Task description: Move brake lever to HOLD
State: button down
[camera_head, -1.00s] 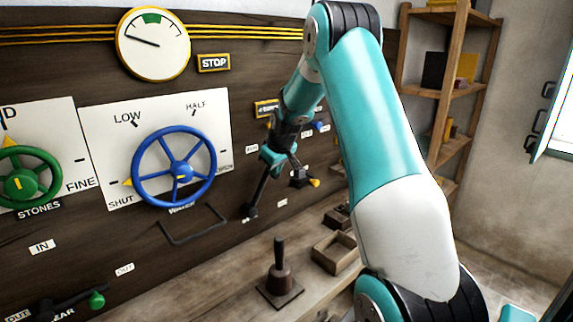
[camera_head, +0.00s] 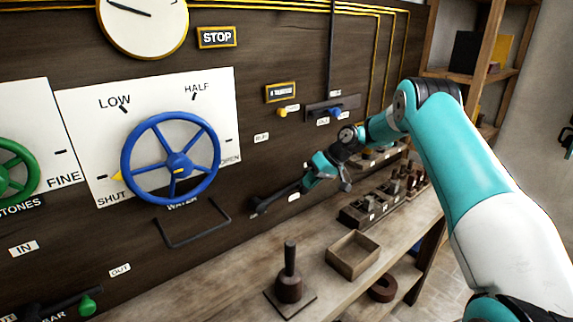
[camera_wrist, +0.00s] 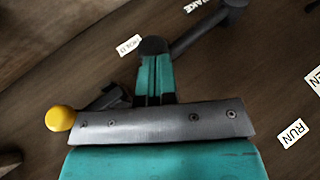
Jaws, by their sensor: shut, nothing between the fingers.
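The brake lever (camera_head: 278,197) is a dark rod on the panel, right of the blue wheel. It slants slightly upward to the right from its pivot. A small white label (camera_head: 294,197) lies just below its outer end; the wrist view shows this HOLD label (camera_wrist: 129,46) beside the lever's dark end. The lever's rod (camera_wrist: 198,35) runs up right from there to its pivot. My gripper (camera_head: 311,182) is at the lever's outer end. In the wrist view its teal fingers (camera_wrist: 154,72) are together, tips against or just over that end; contact is unclear.
The RUN label (camera_wrist: 293,132) is up the panel from the lever. The blue wheel (camera_head: 170,159) and a dark bracket handle (camera_head: 193,223) are to the left. Below, the bench holds an upright-handled tool (camera_head: 289,276) and an open wooden box (camera_head: 352,254).

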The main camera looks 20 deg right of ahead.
jog(key=shift+d+f+b, duration=0.2)
jog(key=shift+f+b, duration=0.15)
jog(key=shift+f, duration=0.25)
jog(key=shift+d+f+b, duration=0.2)
jog(key=shift+f+b, duration=0.15)
jog(key=shift+f, duration=0.25)
jog(key=shift+f, duration=0.15)
jog(key=w+d+v, duration=0.1)
jog(key=v, duration=1.2)
jog(key=shift+d, duration=0.4)
jog(key=shift+s+f, duration=0.1)
jog(key=shift+f, duration=0.05)
